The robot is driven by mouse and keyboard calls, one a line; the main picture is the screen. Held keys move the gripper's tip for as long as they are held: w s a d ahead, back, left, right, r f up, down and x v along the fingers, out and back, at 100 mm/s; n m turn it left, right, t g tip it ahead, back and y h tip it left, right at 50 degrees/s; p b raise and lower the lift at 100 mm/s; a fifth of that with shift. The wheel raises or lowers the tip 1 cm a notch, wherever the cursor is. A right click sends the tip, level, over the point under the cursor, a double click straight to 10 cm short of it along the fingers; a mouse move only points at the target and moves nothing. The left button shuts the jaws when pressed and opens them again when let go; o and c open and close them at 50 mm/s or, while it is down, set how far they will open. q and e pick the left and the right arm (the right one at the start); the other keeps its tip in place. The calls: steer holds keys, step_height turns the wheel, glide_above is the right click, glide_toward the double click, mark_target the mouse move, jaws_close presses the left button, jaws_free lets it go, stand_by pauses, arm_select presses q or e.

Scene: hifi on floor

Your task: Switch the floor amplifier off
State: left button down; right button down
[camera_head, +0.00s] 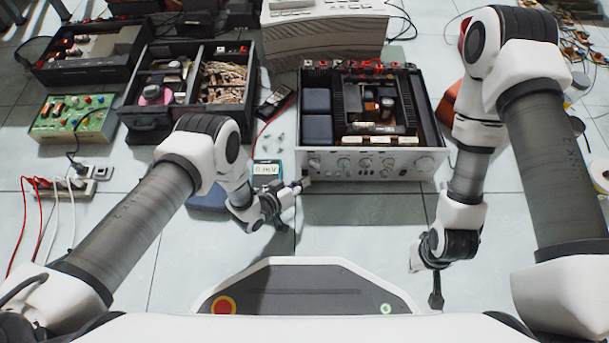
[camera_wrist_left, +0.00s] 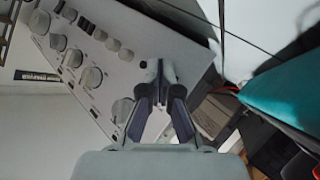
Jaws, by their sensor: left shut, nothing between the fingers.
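The amplifier (camera_head: 398,161) sits on the floor at the centre right with its top open. Its silver front panel carries knobs and small buttons and faces me. My left gripper (camera_head: 304,184) is shut and empty, its tips at the lower left end of the panel. In the left wrist view, the tips (camera_wrist_left: 160,68) overlap the panel (camera_wrist_left: 135,60), with a knob (camera_wrist_left: 122,109) beside the left finger. I cannot tell whether they touch the panel, and no switch position is readable. My right gripper (camera_head: 437,291) hangs over the floor to the right, pointing down, apart from the amplifier.
A meter with a lit display (camera_head: 266,170) lies left of the amplifier, near my left gripper. Black crates of parts (camera_head: 153,117), a green board (camera_head: 72,120) and a power strip (camera_head: 83,184) are further left. A beige case (camera_head: 325,38) stands behind. Floor in front is clear.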

arm_select(q)
steer(key=shift+s, duration=0.15)
steer(key=shift+s+r+p, duration=0.1)
steer(key=shift+s+p, duration=0.35)
steer(key=shift+s, duration=0.15)
steer(key=shift+s+r+p, duration=0.15)
steer(key=shift+s+p, duration=0.35)
steer(key=shift+s, duration=0.15)
steer(key=shift+s+r+p, duration=0.15)
steer(key=shift+s+p, duration=0.3)
steer(key=shift+s, duration=0.15)
steer(key=shift+s+p, duration=0.55)
steer(key=shift+s, duration=0.7)
